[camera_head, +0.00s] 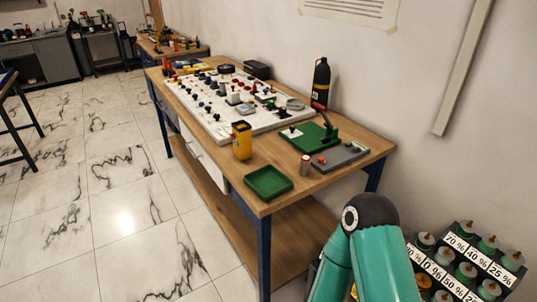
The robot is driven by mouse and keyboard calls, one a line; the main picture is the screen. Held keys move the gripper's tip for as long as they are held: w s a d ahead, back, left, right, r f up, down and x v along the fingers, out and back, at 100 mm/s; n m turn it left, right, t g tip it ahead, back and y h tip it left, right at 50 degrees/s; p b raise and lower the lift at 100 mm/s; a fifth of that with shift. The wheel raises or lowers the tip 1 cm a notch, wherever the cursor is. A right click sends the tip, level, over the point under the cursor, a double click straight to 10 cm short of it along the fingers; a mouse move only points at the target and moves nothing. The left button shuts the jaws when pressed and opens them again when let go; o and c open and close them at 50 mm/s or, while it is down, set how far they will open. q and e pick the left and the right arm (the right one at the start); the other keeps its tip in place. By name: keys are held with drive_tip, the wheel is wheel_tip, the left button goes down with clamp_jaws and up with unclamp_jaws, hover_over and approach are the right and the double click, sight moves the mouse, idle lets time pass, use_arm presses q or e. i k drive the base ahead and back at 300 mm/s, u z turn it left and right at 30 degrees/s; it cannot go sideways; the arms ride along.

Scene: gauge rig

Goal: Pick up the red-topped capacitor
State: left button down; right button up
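A small upright cylinder with a pale side and a reddish top (305,165) stands near the front right of the wooden workbench (345,170). It looks like the red-topped capacitor, but it is too small to be sure. It is between the green tray and the grey plate. Neither of my grippers shows. Only teal links of one of my arms rise at the bottom right, apart from the bench.
The bench holds a green tray (268,182), a yellow-and-black device (241,141), a grey plate (340,157), a green board (308,138), a black bottle (320,84) and a white panel (217,100). A rack with percent labels (465,265) is at lower right. The left floor is clear.

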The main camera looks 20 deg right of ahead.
sight(305, 162)
drive_tip(key=z, duration=0.05)
drive_tip(key=i, duration=0.9)
drive_tip(key=z, duration=0.65)
